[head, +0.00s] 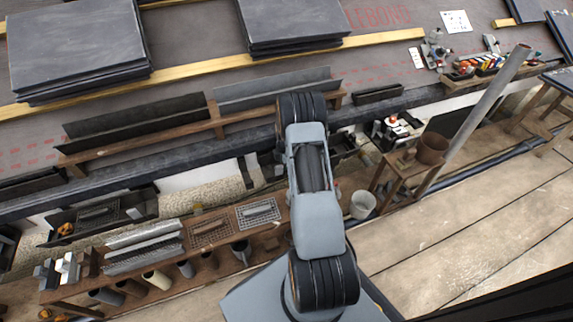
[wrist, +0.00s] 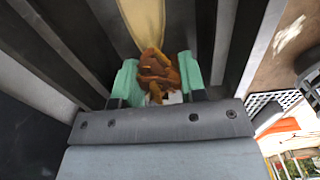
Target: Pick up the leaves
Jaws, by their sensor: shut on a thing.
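A clump of orange-brown leaves (wrist: 157,70) sits between the green fingertips of my gripper (wrist: 160,84) in the wrist view. My gripper is shut on the leaves. A pale tan strip runs behind the clump, between dark lengthwise walls; I cannot tell whether the leaves still touch it. In the head view my arm hides the gripper and this clump. A small orange-brown clump (head: 65,229), possibly more leaves, shows in a black tray (head: 140,201) at the left.
Dark slate stacks (head: 78,48) rest on the roof above wooden battens (head: 395,37). A wooden bench (head: 215,262) with mesh grids and pipes stands at the lower left. A white bucket (head: 362,204) and a wooden stool (head: 398,172) with a brown pot stand right of my arm.

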